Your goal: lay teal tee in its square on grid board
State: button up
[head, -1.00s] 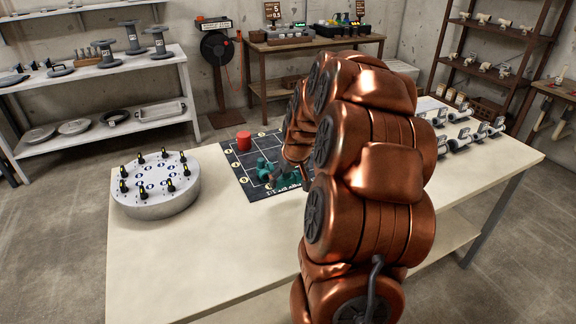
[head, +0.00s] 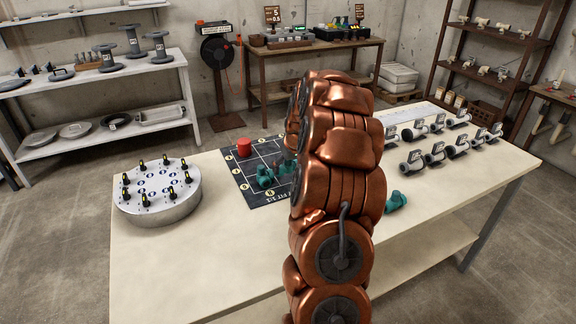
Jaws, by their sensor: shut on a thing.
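The dark grid board (head: 238,172) lies on the pale table, with white lines and round yellow marks. A teal pipe fitting (head: 265,178) sits on its lower middle, with more teal (head: 286,167) just to its right, partly behind my arm. I cannot tell which teal piece is the tee. Another teal fitting (head: 396,201) shows at the right edge of my arm, apart from the board. My copper arm covers the right part of the board. My gripper is hidden behind it, so its hold does not show.
A red cylinder (head: 244,147) stands on the board's far left part. A round grey stand (head: 160,208) with several black and yellow pegs is at the left of the table (head: 220,265). Several grey pipe fittings (head: 435,154) stand at the right. The table's front left is clear.

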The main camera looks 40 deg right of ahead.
aim_at(288, 167)
jog(key=shift+w+d+f+p, duration=0.2)
jog(key=shift+w+d+p, duration=0.25)
jog(key=shift+w+d, duration=1.2)
jog(key=shift+w+f+p, duration=0.15)
jog(key=shift+f+p, duration=0.45)
jog(key=shift+f, duration=1.15)
jog(key=shift+f, duration=0.25)
jog(key=o, duration=0.9)
jog(key=shift+r, duration=0.1)
